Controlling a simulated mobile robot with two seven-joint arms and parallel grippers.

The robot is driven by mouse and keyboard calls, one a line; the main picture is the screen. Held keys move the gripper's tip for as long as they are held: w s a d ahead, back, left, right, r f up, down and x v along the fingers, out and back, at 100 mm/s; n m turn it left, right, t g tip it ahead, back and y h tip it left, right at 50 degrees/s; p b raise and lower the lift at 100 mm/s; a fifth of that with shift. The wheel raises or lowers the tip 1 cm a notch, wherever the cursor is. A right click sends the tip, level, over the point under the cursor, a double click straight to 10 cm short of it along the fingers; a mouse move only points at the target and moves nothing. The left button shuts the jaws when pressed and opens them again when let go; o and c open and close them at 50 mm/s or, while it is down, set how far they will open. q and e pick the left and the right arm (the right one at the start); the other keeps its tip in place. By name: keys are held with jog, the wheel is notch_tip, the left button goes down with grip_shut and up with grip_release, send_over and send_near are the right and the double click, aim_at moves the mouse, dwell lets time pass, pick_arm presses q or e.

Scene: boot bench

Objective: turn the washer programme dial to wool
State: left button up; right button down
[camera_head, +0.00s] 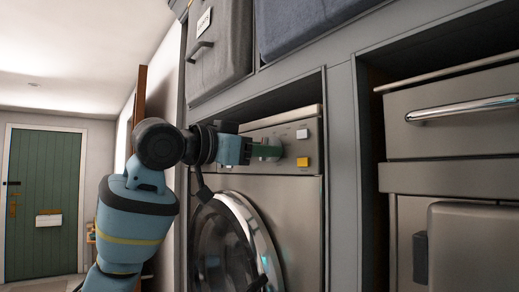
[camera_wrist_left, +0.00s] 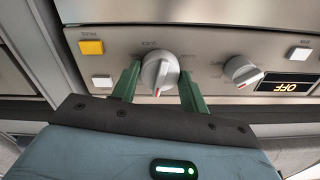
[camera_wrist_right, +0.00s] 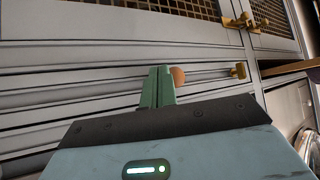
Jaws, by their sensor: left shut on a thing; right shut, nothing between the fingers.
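The washer (camera_head: 297,210) stands in a grey cabinet bay, with its control panel near the top. In the left wrist view, a round silver dial (camera_wrist_left: 161,70) sits between the two green fingers of my left gripper (camera_wrist_left: 160,80), which is shut on it. Its red mark points toward the bottom of that picture; the small print around it is too blurred to read surely. A second silver dial (camera_wrist_left: 243,71) is to its right, apart from the fingers. In the head view my left gripper (camera_head: 266,150) reaches the panel and hides the dial. My right gripper (camera_wrist_right: 158,85) is shut and empty.
A yellow button (camera_wrist_left: 91,47) and white buttons are on the panel, with a display reading OFF (camera_wrist_left: 297,82). The round washer door (camera_head: 222,250) is below. An oven-like unit (camera_head: 455,125) is at right.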

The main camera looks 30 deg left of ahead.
pick_arm(q)
jog(key=m, duration=2.1)
jog(key=shift+m, duration=0.3)
dwell(0.4)
jog(key=o, duration=1)
jog(key=shift+s, duration=0.1)
jog(key=v, duration=0.7)
jog(key=shift+s, duration=0.35)
